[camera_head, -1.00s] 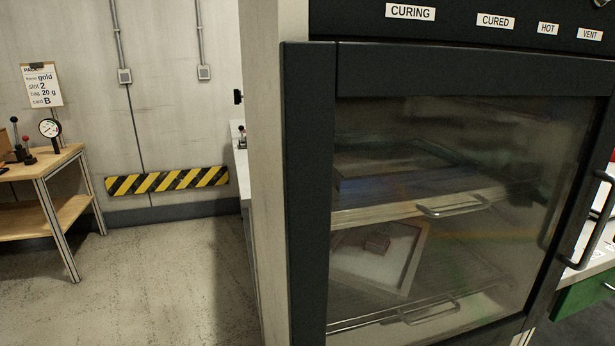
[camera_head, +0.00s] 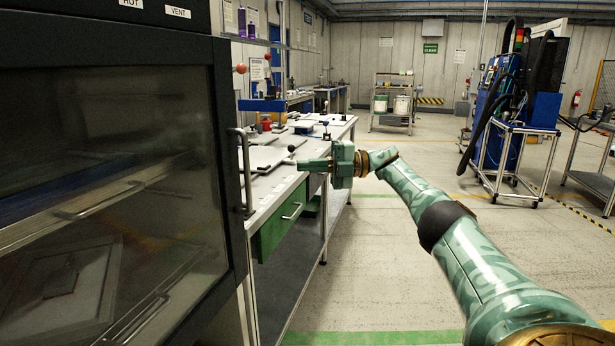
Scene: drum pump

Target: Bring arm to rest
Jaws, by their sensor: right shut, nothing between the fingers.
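My right arm reaches in from the lower right of the head view, stretched out toward the workbench. Its gripper (camera_head: 312,164) points left, with the fingers closed and nothing held. In the picture it lies over the bench's front edge, to the right of the oven door handle (camera_head: 243,172) and apart from it. I cannot tell its exact height over the bench. My left gripper is not in view.
The curing oven (camera_head: 228,120), its glass door shut, fills the left side. The workbench (camera_head: 262,205) with a green drawer (camera_head: 280,222) stands beyond it. A blue machine on a cart (camera_head: 508,125) and a shelf rack (camera_head: 391,120) stand farther back. The middle floor is clear.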

